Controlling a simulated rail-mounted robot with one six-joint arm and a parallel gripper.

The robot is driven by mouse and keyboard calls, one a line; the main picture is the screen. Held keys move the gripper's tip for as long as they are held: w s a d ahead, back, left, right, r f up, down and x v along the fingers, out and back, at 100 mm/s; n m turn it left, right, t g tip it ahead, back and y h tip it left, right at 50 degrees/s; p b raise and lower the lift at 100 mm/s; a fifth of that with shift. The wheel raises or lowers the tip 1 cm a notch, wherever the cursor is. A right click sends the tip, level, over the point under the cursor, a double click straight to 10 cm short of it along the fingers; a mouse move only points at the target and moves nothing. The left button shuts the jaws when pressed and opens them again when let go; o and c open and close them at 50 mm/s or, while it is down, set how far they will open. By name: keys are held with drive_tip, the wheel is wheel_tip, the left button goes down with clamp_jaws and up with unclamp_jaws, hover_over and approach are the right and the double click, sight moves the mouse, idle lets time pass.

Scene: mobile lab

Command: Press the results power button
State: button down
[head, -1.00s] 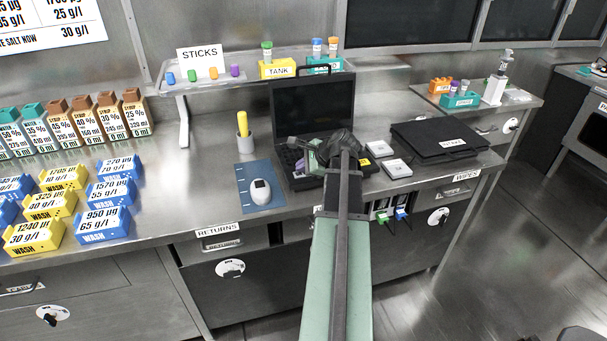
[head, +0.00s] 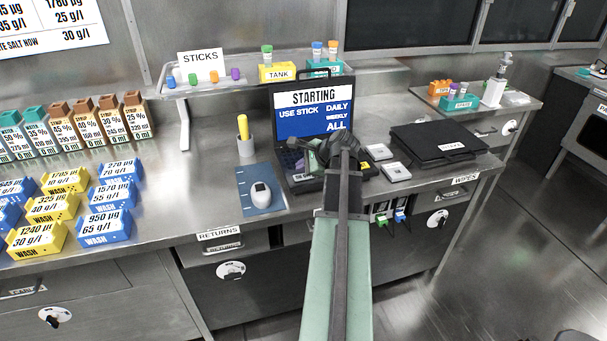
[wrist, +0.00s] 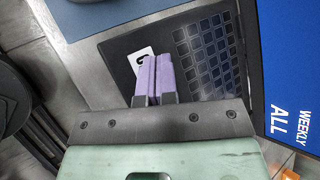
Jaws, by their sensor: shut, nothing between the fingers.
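The open black laptop has a lit blue screen (head: 313,117) reading "STARTING" and "USE STICK DAILY WEEKLY ALL". In the wrist view its keyboard (wrist: 212,60) and part of the screen (wrist: 287,60) show at the right. A white label with a black power symbol (wrist: 139,56) is on the laptop's base beside the keyboard. My gripper (wrist: 155,60) has its purple fingers together and empty. Its tips are over the label, covering part of it; whether they touch cannot be told.
A closed black case (head: 420,143) and small white boxes (head: 396,172) are at the right. A shelf with racks is behind.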

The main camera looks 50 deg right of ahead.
sight(303, 178)
wheel_tip(303, 178, up, 5)
drive_tip(key=p, duration=0.5)
idle(0.3)
idle(0.4)
